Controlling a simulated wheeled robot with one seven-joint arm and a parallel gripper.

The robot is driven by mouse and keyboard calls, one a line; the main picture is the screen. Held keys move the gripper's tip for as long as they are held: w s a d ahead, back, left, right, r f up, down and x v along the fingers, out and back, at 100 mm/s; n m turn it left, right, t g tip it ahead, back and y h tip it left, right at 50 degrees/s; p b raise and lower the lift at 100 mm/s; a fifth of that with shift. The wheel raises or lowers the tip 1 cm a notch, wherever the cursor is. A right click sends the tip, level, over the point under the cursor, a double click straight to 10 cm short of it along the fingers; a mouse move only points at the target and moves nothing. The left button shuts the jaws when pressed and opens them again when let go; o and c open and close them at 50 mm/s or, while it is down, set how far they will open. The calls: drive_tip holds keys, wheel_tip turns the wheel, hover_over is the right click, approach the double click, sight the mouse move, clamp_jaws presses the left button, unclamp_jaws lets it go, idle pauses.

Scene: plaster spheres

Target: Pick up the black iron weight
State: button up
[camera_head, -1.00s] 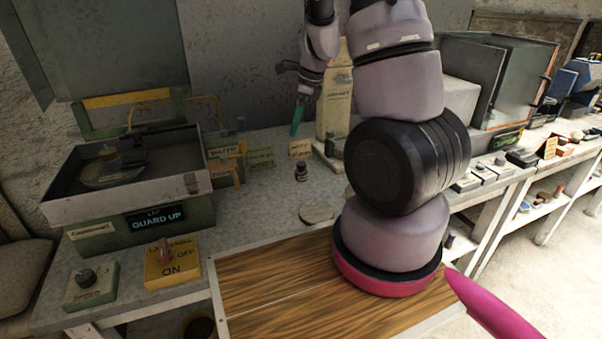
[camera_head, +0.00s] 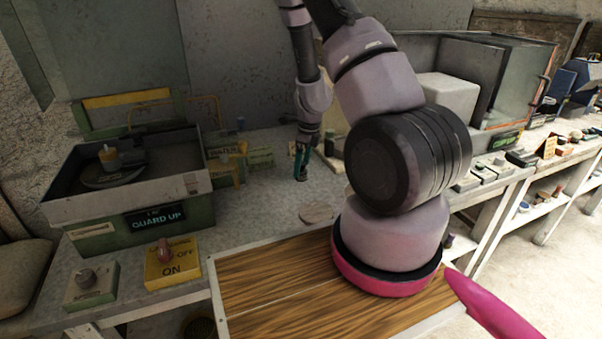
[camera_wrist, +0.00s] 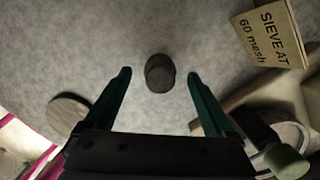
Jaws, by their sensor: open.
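The black iron weight (camera_wrist: 160,73) stands on the grey bench top in the wrist view, a small dark cylinder seen from above. It sits just ahead of and between the fingertips of my gripper (camera_wrist: 159,73), with a gap on both sides. My gripper's green fingers are apart and hold nothing. In the head view my gripper (camera_head: 301,165) points down at the bench. The weight is mostly hidden there behind the fingers.
A card reading "SIEVE AT 60 mesh" (camera_wrist: 271,35) stands to the right in the wrist view. A round wooden disc (camera_head: 316,213) lies on the bench in front. A metal tray machine (camera_head: 125,220) with a guard-up sign stands left.

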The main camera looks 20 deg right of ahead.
drive_tip(key=shift+w+a+f, duration=0.15)
drive_tip(key=shift+f, duration=1.1)
clamp_jaws()
